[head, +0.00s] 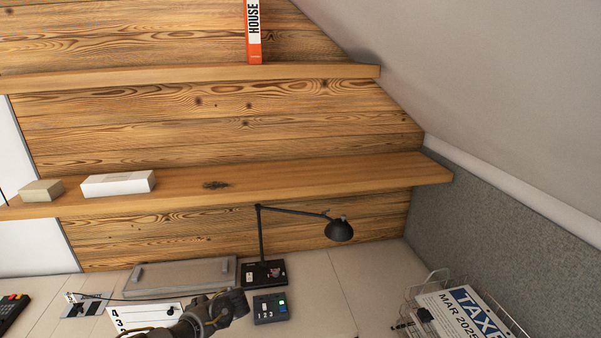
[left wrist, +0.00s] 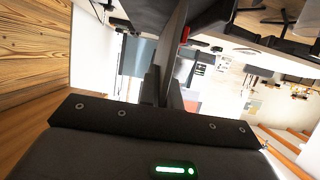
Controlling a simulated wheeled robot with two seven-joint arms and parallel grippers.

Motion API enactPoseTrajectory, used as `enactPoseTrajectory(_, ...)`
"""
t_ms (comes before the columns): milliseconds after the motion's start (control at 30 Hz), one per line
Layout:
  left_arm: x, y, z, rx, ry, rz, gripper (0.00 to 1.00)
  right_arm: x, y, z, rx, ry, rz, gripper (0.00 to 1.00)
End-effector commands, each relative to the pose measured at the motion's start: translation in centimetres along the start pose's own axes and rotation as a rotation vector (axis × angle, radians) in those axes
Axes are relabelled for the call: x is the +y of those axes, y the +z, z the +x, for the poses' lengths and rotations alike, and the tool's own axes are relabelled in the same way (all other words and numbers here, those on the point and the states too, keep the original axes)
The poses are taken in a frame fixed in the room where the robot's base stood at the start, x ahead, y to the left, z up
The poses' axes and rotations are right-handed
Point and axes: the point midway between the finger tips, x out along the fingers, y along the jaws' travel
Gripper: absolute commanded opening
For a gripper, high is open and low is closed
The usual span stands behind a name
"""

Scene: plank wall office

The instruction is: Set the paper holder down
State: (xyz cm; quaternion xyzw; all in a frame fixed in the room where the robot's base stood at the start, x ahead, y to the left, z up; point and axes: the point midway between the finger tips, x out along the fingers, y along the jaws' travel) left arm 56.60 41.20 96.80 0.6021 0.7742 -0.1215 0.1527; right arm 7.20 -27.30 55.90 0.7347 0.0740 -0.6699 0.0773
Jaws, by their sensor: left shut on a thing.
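My left gripper (left wrist: 170,92) is shut on a thin dark plate-like thing, the paper holder (left wrist: 175,45), which stands between its fingers in the left wrist view. Only part of the holder shows there, nearly edge-on. In the head view a dark part of my left arm reaches in at the bottom centre, over the front of the desk (head: 322,285). The held holder cannot be made out clearly there. I cannot tell whether it touches a surface. My right gripper is not in view.
A wire rack with papers (head: 465,310) stands at right. Shelves (head: 300,178) cross the plank wall. Bare desk shows right of the lamp.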

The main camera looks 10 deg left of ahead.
Motion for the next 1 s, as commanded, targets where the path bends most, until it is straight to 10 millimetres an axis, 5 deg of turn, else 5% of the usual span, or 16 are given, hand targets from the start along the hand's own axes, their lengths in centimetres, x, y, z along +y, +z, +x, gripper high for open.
enactPoseTrajectory(267, 1.2, 0.6, -2.1, 0.001, 0.194, 0.075, 0.0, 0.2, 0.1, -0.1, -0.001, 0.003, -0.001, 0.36)
enactPoseTrajectory(633, 4.2, 1.1, -14.0, 0.004, 0.812, 0.327, 0.0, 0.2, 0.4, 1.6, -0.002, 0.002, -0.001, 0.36)
enactPoseTrajectory(1000, 3.6, -2.7, -23.1, 0.003, 1.317, 0.536, 0.0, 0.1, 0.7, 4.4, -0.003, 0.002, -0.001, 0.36)
